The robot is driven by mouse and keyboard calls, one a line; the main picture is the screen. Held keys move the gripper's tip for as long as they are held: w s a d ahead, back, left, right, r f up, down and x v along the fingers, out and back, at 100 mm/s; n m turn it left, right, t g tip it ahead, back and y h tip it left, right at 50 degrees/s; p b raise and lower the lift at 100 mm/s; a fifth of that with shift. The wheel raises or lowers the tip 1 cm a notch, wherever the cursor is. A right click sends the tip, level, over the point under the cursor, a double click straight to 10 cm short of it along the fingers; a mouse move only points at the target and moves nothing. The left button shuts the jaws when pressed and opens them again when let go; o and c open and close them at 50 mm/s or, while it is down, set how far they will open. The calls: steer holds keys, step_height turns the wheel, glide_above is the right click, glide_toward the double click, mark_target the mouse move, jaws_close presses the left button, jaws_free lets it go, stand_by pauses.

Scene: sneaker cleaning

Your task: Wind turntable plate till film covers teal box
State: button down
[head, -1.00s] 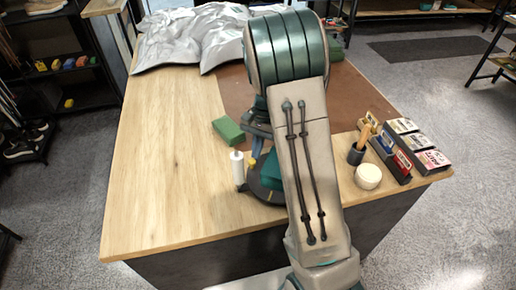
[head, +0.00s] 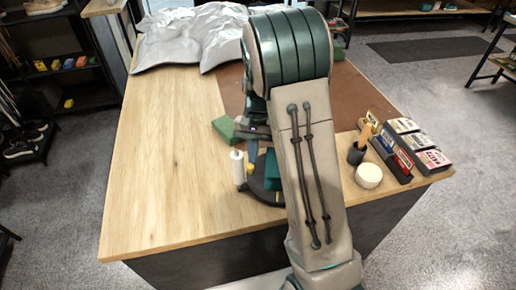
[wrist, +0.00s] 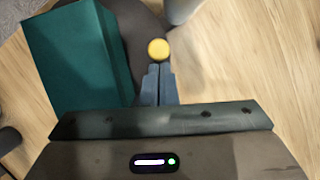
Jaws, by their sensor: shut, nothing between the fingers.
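The dark round turntable plate (head: 264,195) sits near the front of the wooden table, partly hidden behind my arm. The teal box (wrist: 80,55) stands on it, and part of it shows in the head view (head: 271,172). A yellow knob (wrist: 158,50) is at the plate's edge in the wrist view. A white film roll (head: 238,167) stands upright at the plate's left. My gripper (wrist: 159,70) is shut and empty, its fingertips just short of the knob in the picture; I cannot tell whether they touch. I see no film across the box's visible faces.
A green block (head: 224,128) lies behind the roll. A dark cup with a wooden-handled tool (head: 356,153), a round white jar (head: 368,176) and a rack of small boxes (head: 405,150) stand at right. Crumpled silver sheeting (head: 185,38) covers the back. The table's left is clear.

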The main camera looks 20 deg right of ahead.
mark_target(250, 169)
steer(key=shift+s+a+n+h+b, duration=0.2)
steer(key=shift+s+a+n+h, duration=0.2)
steer(key=shift+s+n, duration=0.5)
steer(key=shift+s+a+n+h+b, duration=0.25)
steer(key=shift+s+a+n, duration=0.2)
steer(key=shift+n, duration=0.75)
steer(key=shift+s, duration=0.1)
